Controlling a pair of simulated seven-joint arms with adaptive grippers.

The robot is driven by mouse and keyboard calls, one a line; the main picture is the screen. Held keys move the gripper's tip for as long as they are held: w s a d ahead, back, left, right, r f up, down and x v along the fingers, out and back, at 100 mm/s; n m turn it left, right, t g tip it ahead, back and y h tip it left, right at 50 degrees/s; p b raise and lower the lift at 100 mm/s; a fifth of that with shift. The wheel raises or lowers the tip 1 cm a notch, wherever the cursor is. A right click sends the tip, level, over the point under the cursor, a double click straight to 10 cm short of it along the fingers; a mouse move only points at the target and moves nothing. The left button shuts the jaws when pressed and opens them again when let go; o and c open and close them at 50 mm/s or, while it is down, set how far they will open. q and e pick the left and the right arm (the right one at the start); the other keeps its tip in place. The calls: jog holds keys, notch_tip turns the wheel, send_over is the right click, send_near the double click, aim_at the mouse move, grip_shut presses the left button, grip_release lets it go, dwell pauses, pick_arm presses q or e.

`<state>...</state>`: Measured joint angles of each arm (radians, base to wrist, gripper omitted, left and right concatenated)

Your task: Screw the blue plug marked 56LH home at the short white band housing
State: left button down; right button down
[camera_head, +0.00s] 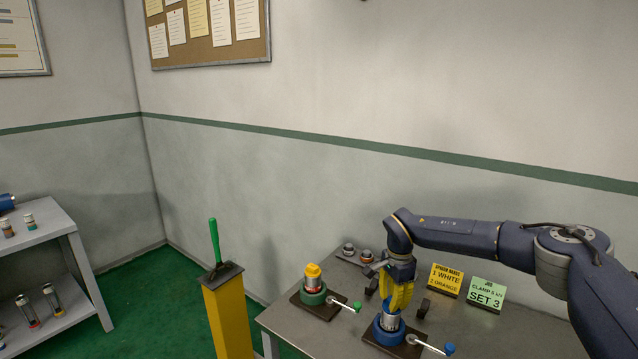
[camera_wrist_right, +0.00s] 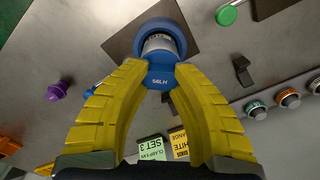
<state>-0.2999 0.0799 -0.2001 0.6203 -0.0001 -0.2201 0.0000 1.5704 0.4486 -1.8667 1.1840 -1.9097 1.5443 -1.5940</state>
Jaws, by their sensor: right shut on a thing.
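My right gripper (camera_head: 394,309), with yellow fingers, reaches down over the blue vise (camera_head: 373,334) on the metal table. In the right wrist view the right gripper (camera_wrist_right: 161,72) is shut on the blue plug (camera_wrist_right: 159,77), whose marking reads like 56LH. The plug is at the mouth of a housing with a pale band (camera_wrist_right: 158,43), which stands in the blue ring of the vise. The housing also shows in the head view (camera_head: 389,322). How deep the plug sits is hidden by the fingers. My left gripper is out of view.
A yellow sign (camera_head: 446,281) and a green SET 3 sign (camera_head: 486,293) stand behind right. Vise levers with green (camera_head: 357,306) and blue (camera_head: 450,349) knobs stick out. Small banded parts (camera_head: 366,256) sit at the back.

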jog(key=n, duration=1)
jog(key=c, duration=1.3)
grip_release()
jog(key=shift+o, duration=0.2)
jog(key=shift+r, duration=1.1)
